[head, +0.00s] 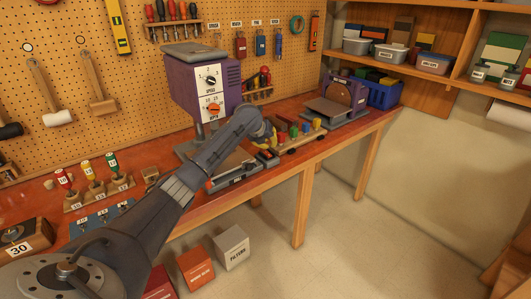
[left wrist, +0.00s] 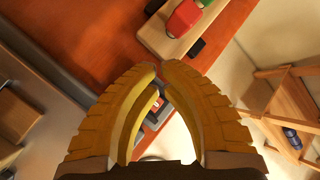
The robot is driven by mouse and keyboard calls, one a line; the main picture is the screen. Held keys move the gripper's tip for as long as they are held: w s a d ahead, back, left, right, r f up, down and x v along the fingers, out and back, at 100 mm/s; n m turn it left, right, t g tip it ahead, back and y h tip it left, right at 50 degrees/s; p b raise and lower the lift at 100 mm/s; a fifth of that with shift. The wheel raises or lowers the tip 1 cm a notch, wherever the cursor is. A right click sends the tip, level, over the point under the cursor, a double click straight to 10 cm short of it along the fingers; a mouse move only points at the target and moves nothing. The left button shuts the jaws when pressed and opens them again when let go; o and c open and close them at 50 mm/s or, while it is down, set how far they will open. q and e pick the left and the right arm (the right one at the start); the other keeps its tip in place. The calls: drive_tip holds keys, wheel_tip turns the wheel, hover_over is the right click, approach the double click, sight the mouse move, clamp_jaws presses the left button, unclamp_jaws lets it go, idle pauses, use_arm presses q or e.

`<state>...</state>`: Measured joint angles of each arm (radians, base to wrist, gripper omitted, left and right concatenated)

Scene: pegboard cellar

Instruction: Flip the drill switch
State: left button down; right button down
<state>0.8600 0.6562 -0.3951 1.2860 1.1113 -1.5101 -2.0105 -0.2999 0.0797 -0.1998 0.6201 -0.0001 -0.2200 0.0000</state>
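The purple drill press (head: 205,84) stands at the back of the bench against the pegboard. Its white front panel carries a black dial (head: 211,80) above an orange knob (head: 214,108), both with small markings around them. I cannot tell which way a switch is set. My left gripper (head: 272,138), with yellow fingers, is to the right of and below the panel, in front of the bench items and apart from the drill. In the left wrist view its fingertips (left wrist: 160,65) nearly meet, with nothing held between them. My right gripper is not in view.
A wooden rack with coloured pieces (head: 304,133) sits close beyond my left gripper; its red piece (left wrist: 184,18) shows in the left wrist view. A purple sander-like machine (head: 346,92) stands farther right. Handled tools (head: 88,172) stand at left. Open floor lies beyond the bench's front edge.

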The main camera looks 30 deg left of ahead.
use_arm(q)
drive_tip(key=shift+f, duration=0.25)
idle(0.7)
drive_tip(key=shift+a+f, duration=0.1)
drive_tip(key=shift+f, duration=0.1)
drive_tip(key=shift+f, duration=0.35)
idle(0.8)
drive_tip(key=shift+r, duration=0.25)
drive_tip(key=shift+r, duration=0.55)
drive_tip(key=shift+r, duration=0.1)
drive_tip(key=shift+s+d+r, duration=0.1)
drive_tip(key=shift+d+r, duration=0.1)
drive_tip(key=shift+r, duration=0.6)
drive_tip(key=shift+d+r, duration=0.15)
drive_tip(key=shift+r, duration=0.65)
drive_tip(key=shift+s+d+r, duration=0.1)
drive_tip(key=shift+d+r, duration=0.1)
drive_tip(key=shift+r, duration=0.6)
